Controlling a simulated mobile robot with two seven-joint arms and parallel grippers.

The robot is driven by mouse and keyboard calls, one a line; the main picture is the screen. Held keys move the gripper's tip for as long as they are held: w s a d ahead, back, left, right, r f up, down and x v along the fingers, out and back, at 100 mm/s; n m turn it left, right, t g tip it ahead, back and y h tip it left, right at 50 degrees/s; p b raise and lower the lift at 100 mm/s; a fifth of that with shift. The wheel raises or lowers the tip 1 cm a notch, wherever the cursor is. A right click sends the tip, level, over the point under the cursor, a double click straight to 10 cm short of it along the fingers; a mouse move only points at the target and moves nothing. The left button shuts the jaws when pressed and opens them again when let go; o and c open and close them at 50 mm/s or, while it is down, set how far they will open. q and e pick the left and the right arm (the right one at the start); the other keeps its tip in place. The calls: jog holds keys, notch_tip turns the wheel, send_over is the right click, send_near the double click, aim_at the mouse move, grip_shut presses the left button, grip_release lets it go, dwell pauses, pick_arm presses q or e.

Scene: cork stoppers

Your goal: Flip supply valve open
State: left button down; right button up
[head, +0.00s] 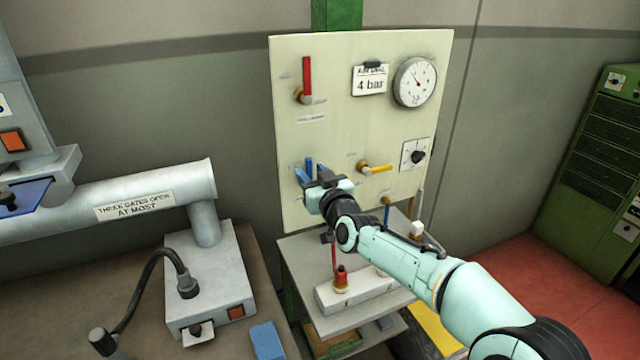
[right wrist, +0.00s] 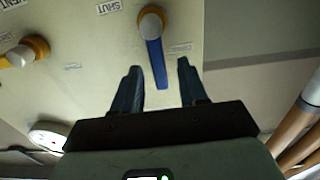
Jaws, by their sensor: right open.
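A pale valve panel (head: 340,130) stands upright with a red lever (head: 307,76) pointing up, a yellow lever (head: 378,169) lying sideways and a blue lever (head: 309,165). Their small labels are too small to read in the head view, so I cannot tell which is the supply valve. My right gripper (head: 313,174) is at the blue lever. In the right wrist view the blue lever (right wrist: 156,62) hangs from its round hub and its free end reaches between the open fingers of the gripper (right wrist: 160,82), with a gap showing on each side. A "SHUT" label (right wrist: 108,7) is nearby.
A round gauge (head: 415,82) and a "4 bar" card (head: 370,79) are at the panel's upper right. A black knob (head: 418,157) sits at right. A shelf with a red-topped fitting (head: 341,280) is below. A grey machine (head: 212,270) stands left.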

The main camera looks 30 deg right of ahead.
pick_arm(q)
jog(key=shift+s+f+b, duration=0.35)
jog(key=shift+f+b, duration=0.1)
jog(key=shift+f, duration=0.1)
jog(key=shift+s+f+b, duration=0.3)
jog(key=shift+f+b, duration=0.1)
jog(key=shift+f, duration=0.15)
pick_arm(e)
jog(key=s, duration=1.3)
jog(key=shift+a, duration=0.4)
pick_arm(q)
jog(key=shift+s, duration=0.1)
